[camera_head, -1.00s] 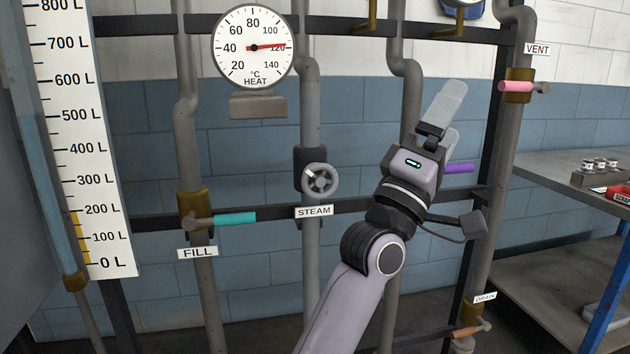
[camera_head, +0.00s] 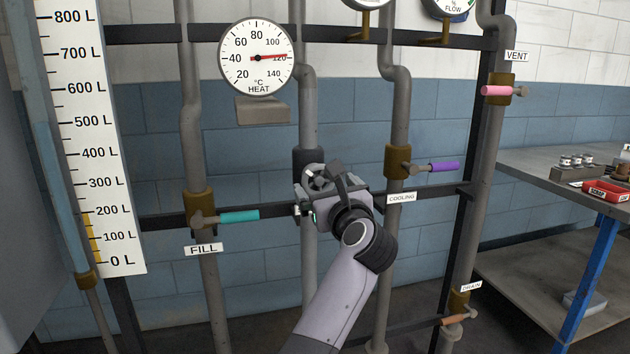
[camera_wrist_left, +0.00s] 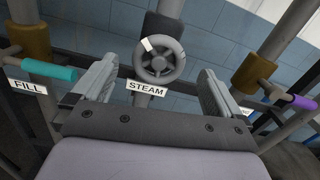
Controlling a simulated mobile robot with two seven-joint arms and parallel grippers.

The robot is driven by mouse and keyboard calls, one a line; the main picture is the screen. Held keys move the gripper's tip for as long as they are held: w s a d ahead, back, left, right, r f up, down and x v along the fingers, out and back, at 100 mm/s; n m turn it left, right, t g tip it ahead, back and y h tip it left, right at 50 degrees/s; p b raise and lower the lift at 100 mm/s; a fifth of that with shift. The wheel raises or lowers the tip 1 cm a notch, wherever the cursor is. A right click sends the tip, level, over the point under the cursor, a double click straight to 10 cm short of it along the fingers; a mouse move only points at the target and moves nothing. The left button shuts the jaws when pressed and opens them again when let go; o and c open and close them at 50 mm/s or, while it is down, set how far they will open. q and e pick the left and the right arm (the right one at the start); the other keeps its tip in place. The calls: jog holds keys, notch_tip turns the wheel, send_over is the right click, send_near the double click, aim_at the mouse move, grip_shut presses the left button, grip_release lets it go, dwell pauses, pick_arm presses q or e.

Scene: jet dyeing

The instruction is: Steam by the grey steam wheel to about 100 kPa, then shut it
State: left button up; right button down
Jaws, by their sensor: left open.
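The grey steam wheel (camera_head: 316,178) is on the vertical pipe in the middle of the rack, partly hidden by my left gripper (camera_head: 322,188) in the head view. In the left wrist view the wheel (camera_wrist_left: 160,62) shows whole, with a pale mark on its upper left rim and the STEAM label (camera_wrist_left: 147,88) below it. My left gripper (camera_wrist_left: 157,74) is open, its two fingers on either side of the wheel; I cannot tell whether they touch it. The HEAT dial (camera_head: 257,57) reads near 120 °C. No readable kPa gauge shows. My right gripper is not in view.
The teal FILL lever (camera_head: 240,216) is left of the wheel, and the purple COOLING lever (camera_head: 443,167) is right. A pink VENT lever (camera_head: 497,91) and an orange DRAIN lever (camera_head: 454,320) are farther right. A cut-off dial (camera_head: 365,4) and a FLOW dial (camera_head: 449,8) are at the top.

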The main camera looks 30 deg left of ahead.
aim_at(320, 185)
pick_arm(q)
jog(key=shift+w+f, duration=0.1)
jog(key=shift+f, duration=0.3)
jog(key=shift+w+a, duration=0.15)
jog(key=shift+a, duration=0.1)
jog(key=x, duration=0.6)
jog(key=shift+w+a+f, duration=0.15)
jog(key=shift+w+f, duration=0.05)
jog(key=c, duration=0.9)
jog(key=shift+h+p, duration=0.3)
